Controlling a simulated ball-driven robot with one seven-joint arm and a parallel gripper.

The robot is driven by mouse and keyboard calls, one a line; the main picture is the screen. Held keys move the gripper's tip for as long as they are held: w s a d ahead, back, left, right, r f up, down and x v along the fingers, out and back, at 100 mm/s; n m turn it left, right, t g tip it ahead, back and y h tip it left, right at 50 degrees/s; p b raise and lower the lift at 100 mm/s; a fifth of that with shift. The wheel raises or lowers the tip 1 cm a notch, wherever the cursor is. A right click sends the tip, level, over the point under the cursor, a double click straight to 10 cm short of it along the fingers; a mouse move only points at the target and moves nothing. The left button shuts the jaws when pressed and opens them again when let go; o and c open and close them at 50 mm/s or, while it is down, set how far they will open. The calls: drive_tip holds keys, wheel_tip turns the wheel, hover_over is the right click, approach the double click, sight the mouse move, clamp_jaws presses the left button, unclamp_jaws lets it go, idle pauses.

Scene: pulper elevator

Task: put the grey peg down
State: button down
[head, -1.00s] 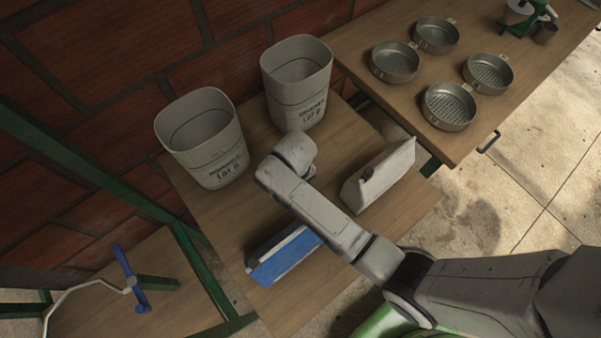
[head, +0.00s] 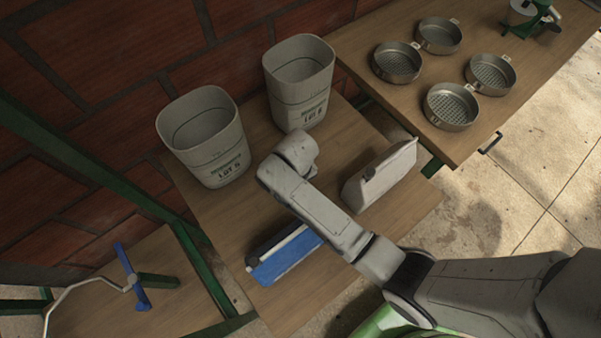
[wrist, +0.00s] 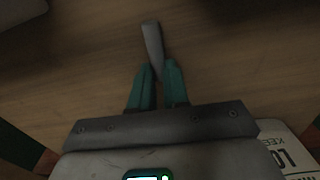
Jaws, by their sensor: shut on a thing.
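My gripper (wrist: 158,75) has teal fingers and is shut on the grey peg (wrist: 152,42) in the wrist view. The peg is a slim grey piece that sticks out beyond the fingertips, above a wooden surface. I cannot tell whether its far end touches the wood. In the head view my arm hides both the gripper and the peg. The wooden table (head: 215,225) lies under my arm.
Two grey bins, a left one (head: 222,163) and a right one (head: 303,98), stand at the table's back. A blue box (head: 288,262) and a pale box (head: 383,180) flank my arm. Several metal sieves (head: 450,108) stand on the right bench (head: 400,118).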

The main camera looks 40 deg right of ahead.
drive_tip(key=shift+r, duration=0.1)
drive_tip(key=w+r, duration=0.4)
drive_tip(key=r, duration=0.5)
drive_tip(key=shift+n, duration=0.3)
drive_tip(key=shift+s, duration=0.1)
